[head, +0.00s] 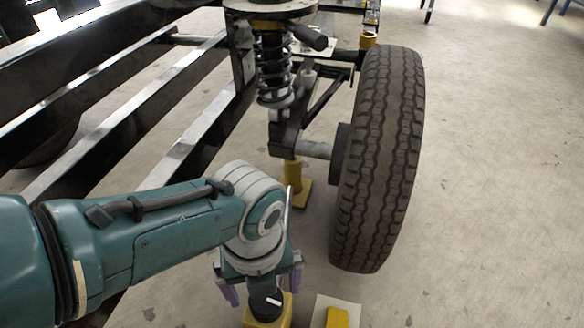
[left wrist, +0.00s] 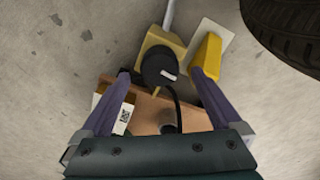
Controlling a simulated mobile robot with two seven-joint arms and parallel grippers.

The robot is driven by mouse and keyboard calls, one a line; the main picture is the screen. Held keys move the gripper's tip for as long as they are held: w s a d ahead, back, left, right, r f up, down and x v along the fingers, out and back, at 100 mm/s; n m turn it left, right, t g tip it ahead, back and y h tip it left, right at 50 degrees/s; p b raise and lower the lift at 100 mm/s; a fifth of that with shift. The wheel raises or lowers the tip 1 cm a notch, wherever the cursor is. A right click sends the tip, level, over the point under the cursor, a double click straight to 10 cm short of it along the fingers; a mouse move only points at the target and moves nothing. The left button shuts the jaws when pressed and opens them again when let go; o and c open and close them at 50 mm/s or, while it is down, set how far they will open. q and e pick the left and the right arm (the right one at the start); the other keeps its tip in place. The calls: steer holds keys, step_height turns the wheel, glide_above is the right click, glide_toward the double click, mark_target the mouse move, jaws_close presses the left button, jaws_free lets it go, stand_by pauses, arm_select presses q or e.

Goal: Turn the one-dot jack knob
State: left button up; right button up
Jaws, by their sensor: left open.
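A round black knob (head: 265,304) with a white mark sits on a yellow jack body (head: 285,316) at the bottom of the head view. The knob (left wrist: 157,66) and the yellow jack body (left wrist: 150,43) also show in the left wrist view. My left gripper (head: 264,289) points down over the knob with its purple fingers spread. In the left wrist view the fingers of the left gripper (left wrist: 164,77) lie on either side of the knob, with gaps on both sides. I cannot make out any dots. My right gripper is out of view.
A pale plate (head: 353,310) with a yellow block (head: 338,318) lies right of the jack. A large tyre (head: 377,160), a coil spring (head: 272,65) and a yellow stand (head: 293,177) are beyond. A brown box (left wrist: 150,112) shows below the knob. Floor at right is mostly clear.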

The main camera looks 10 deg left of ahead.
mark_target(265, 299)
arm_select(q)
step_height(265, 299, up, 5)
steer(key=p, duration=0.3)
steer(key=shift+r+p, duration=0.15)
steer(key=shift+p, duration=0.15)
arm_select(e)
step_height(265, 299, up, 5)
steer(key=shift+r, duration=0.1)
